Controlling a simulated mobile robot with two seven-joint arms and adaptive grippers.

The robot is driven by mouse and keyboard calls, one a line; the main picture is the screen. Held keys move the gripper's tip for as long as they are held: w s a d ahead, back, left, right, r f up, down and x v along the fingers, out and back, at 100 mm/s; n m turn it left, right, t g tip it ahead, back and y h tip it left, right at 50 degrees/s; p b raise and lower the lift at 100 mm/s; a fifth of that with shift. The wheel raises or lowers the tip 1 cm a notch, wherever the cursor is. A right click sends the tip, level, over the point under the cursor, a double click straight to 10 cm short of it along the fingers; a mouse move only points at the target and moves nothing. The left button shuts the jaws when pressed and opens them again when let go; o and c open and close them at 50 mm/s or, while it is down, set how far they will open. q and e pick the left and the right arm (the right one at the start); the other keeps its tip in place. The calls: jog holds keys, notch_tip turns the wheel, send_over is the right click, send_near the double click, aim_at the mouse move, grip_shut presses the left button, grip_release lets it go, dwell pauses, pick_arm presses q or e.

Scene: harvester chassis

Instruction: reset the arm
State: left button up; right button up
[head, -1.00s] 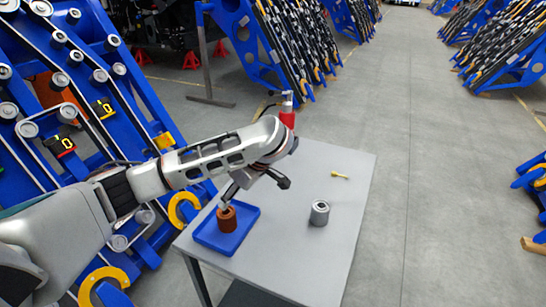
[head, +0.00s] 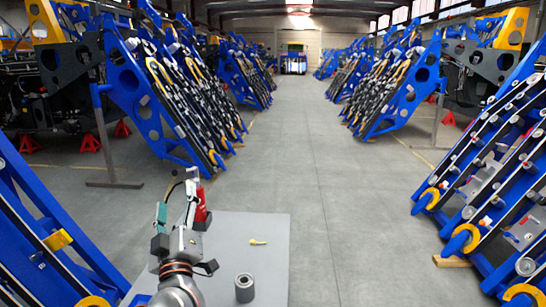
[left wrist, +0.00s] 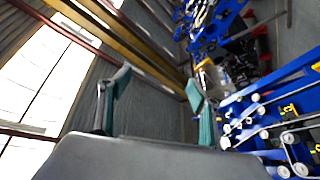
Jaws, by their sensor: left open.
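My left arm rises from the bottom of the head view, over the left part of the grey table (head: 268,225). Its left gripper (head: 176,205) points up, with a teal finger pad showing. In the left wrist view the two teal-padded fingers of the gripper (left wrist: 158,88) stand apart with nothing between them. The roof and bright windows show behind them. My right gripper is in neither view.
On the table are a grey hollow cylinder (head: 244,288), a small yellow part (head: 258,242) and a red object (head: 201,207) close behind my gripper. A blue tray (head: 138,299) is mostly hidden. Blue chassis racks (head: 165,95) flank a clear floor aisle (head: 300,160).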

pick_arm(q)
jog(key=s+d+r+m+t+h, duration=0.4)
jog(key=s+d+m+h, duration=0.55)
jog(key=m+h, duration=0.2)
jog(key=s+d+f+m+g+h, duration=0.3)
jog(key=d+f+m+g, duration=0.1)
jog(key=f+m, duration=0.15)
jog(key=s+d+f+m+g+h, duration=0.3)
jog(key=f+m+g+h, duration=0.15)
jog(key=f, duration=0.25)
jog(key=s+a+f+g+y, duration=0.2)
jog(key=a+f+y, duration=0.25)
jog(key=f, duration=0.35)
jog(key=s+a+f+g+y, duration=0.35)
jog(key=a+f, duration=0.25)
jog(key=f, duration=0.3)
jog(key=s+a+f+n+g+y, duration=0.2)
jog(key=s+a+f+y, duration=0.3)
jog(key=a, duration=0.5)
jog(key=s+a+f+n+g+y, duration=0.1)
jog(key=s+a+f+g+y, duration=0.1)
jog(key=s+a+y, duration=0.45)
jog(key=d+f+n+t+h, duration=0.3)
jog(key=d+f+h, duration=0.5)
jog(key=f, duration=0.8)
jog(key=d, duration=0.3)
jog(key=shift+w+d+f, duration=0.25)
jog(key=shift+w+d, duration=0.05)
jog(key=shift+w, duration=0.05)
